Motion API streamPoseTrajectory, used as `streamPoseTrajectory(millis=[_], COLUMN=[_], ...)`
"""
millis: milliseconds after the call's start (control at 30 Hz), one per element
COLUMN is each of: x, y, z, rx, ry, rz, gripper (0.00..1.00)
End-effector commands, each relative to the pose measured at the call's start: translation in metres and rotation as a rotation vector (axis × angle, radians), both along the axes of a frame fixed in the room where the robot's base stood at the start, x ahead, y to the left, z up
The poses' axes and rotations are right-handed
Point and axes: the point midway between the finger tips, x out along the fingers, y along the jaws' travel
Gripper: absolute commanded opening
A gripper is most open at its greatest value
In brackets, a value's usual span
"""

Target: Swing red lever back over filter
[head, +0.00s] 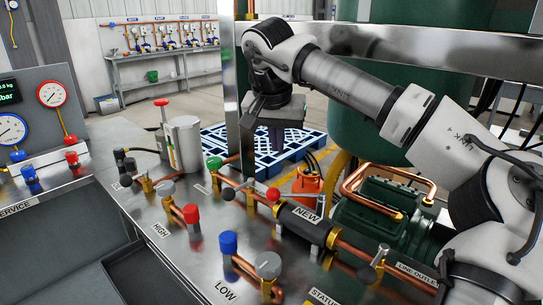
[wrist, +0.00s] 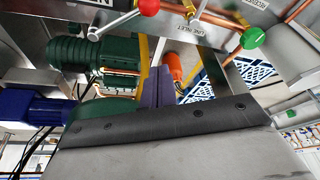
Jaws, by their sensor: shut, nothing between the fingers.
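The red ball knob of a lever (head: 273,194) stands at the left end of the black filter (head: 312,227), which carries a NEW label, on the copper pipe line. In the wrist view the red knob (wrist: 149,7) shows at the top edge, with a silver rod running from it down to the left. My gripper (head: 277,145) is shut and empty. It hangs above and behind the pipe line, clear of the lever. Its dark purple fingers (wrist: 158,88) also show in the wrist view, beside the green compressor. The filter is mostly cut off there.
A green-capped valve (head: 214,163) stands left of the lever. Red (head: 191,213) and blue (head: 228,242) capped ports stand in front. The green compressor (head: 385,220) lies behind the filter, with an orange cylinder (head: 308,185) beside it. A steel post (head: 230,80) rises left of my gripper.

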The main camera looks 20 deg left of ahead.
Motion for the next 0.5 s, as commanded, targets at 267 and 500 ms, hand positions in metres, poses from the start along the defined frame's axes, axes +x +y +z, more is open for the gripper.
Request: streamPoseTrajectory(millis=[267,500], x=[0.020,0.011], y=[0.003,0.001], z=[-0.056,-0.081], rx=[0.000,0.000], ry=[0.003,0.000], rz=[0.000,0.001], gripper=[0.00,0.00])
